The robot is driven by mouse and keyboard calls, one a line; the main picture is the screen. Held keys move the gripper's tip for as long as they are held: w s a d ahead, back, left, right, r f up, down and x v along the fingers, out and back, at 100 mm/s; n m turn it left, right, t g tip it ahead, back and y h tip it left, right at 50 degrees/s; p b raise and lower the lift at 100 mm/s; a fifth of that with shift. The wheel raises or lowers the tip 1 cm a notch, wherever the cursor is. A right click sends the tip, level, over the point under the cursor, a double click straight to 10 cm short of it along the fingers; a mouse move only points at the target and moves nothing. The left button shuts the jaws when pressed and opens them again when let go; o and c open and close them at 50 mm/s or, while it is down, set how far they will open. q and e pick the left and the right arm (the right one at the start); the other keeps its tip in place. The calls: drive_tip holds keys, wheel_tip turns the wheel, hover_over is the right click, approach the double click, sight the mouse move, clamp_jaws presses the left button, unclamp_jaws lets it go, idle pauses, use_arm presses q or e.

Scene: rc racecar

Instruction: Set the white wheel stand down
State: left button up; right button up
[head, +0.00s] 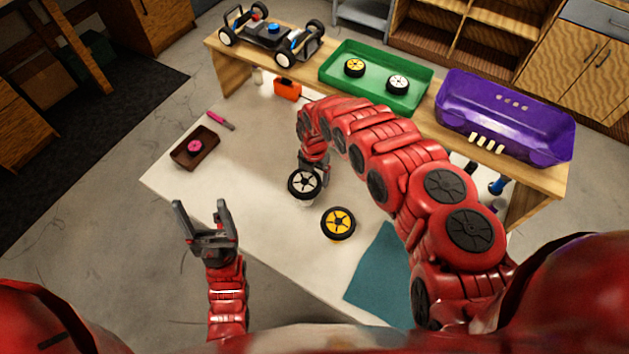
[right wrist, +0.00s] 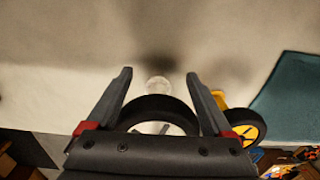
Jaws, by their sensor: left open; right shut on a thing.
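My right gripper (head: 316,182) is over the middle of the white table, its fingers around the white wheel stand. The stand's black tyre and white-spoked wheel (head: 304,184) show in the head view. A small pale piece shows below the tyre. In the right wrist view the black tyre (right wrist: 158,108) sits between the two fingers, with a pale round piece (right wrist: 158,84) just past it. I cannot tell whether the stand touches the table. My left gripper (head: 205,215) is open and empty near the table's left front edge.
A yellow-spoked wheel (head: 338,223) stands close to the right, beside a teal mat (head: 383,280). A brown tray (head: 188,160) and pink-handled tool (head: 221,120) lie left. The back shelf bears a car chassis (head: 268,35), green tray (head: 419,99) and purple body (head: 543,133).

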drive_tip(key=shift+w+f, duration=0.1)
drive_tip(key=shift+f, duration=1.75)
drive_tip(key=shift+d, duration=0.15)
drive_tip(key=shift+f, duration=0.1)
drive_tip(key=shift+f, duration=0.15)
drive_tip(key=o, duration=1.2)
